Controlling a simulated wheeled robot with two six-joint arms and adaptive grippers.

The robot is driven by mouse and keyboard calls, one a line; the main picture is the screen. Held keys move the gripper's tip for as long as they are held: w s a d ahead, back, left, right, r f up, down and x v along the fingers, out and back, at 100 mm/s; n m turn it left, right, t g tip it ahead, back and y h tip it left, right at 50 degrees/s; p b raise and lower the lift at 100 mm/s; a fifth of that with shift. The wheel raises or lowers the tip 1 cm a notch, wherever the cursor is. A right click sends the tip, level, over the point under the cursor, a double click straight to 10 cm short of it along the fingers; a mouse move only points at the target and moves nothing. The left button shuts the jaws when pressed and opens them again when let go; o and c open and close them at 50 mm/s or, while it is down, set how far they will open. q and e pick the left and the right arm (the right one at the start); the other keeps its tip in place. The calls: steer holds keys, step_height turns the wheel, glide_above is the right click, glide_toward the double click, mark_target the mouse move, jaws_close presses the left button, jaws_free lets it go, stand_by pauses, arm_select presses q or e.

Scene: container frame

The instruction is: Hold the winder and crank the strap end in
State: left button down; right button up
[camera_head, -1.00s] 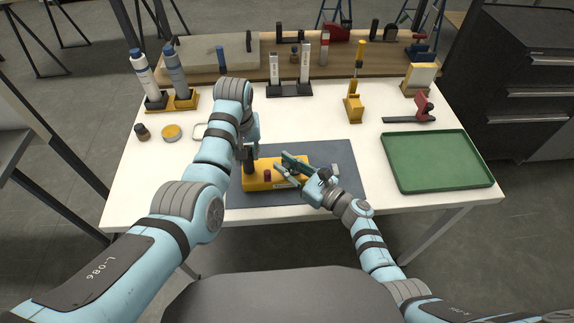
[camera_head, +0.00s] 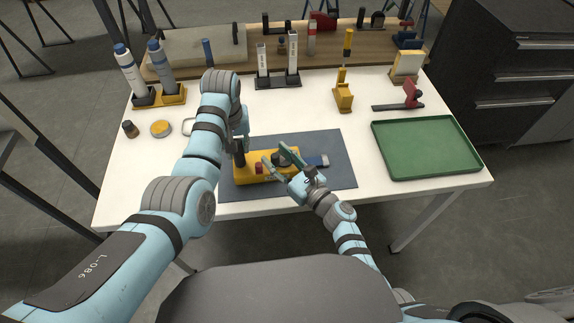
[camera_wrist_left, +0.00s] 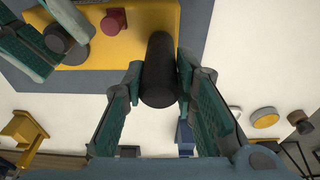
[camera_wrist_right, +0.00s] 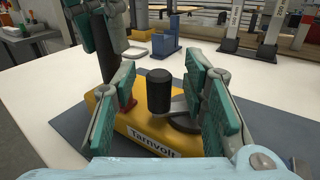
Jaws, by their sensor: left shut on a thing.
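The winder (camera_head: 247,173) is a yellow body lettered "Tarnvolt" on the grey-blue mat. My left gripper (camera_head: 240,149) is shut on the winder's black upright grip (camera_wrist_left: 159,70), at the body's left end. A small dark red knob (camera_wrist_left: 113,21) stands near the grip. The crank, a grey arm (camera_wrist_right: 184,121) with a black upright knob (camera_wrist_right: 159,90), sits on the body's top. My right gripper (camera_head: 276,158) is open, its fingers on either side of the crank knob with gaps. The blue strap end (camera_head: 318,161) extends from the winder's right end, partly hidden.
A green tray (camera_head: 430,175) lies at the right of the white table. A yellow stand (camera_head: 343,98) and a red-handled tool (camera_head: 410,97) lie behind. Bottles in a yellow holder (camera_head: 173,99) stand at back left.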

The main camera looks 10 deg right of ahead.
steer(key=v, duration=1.1)
steer(key=shift+w, duration=0.1)
steer(key=w+d+n+g+y, duration=0.1)
steer(key=w+n+g+y, duration=0.1)
steer(key=w+d+f+n+g+y, duration=0.1)
steer(key=w+d+n+g+y, duration=0.1)
steer(key=y, duration=0.1)
steer(key=shift+f+g, duration=0.15)
steer(key=shift+g, duration=0.15)
steer(key=shift+n, duration=0.3)
steer(key=x, duration=1.1)
steer(key=shift+s+a, duration=0.1)
steer(key=shift+a, duration=0.35)
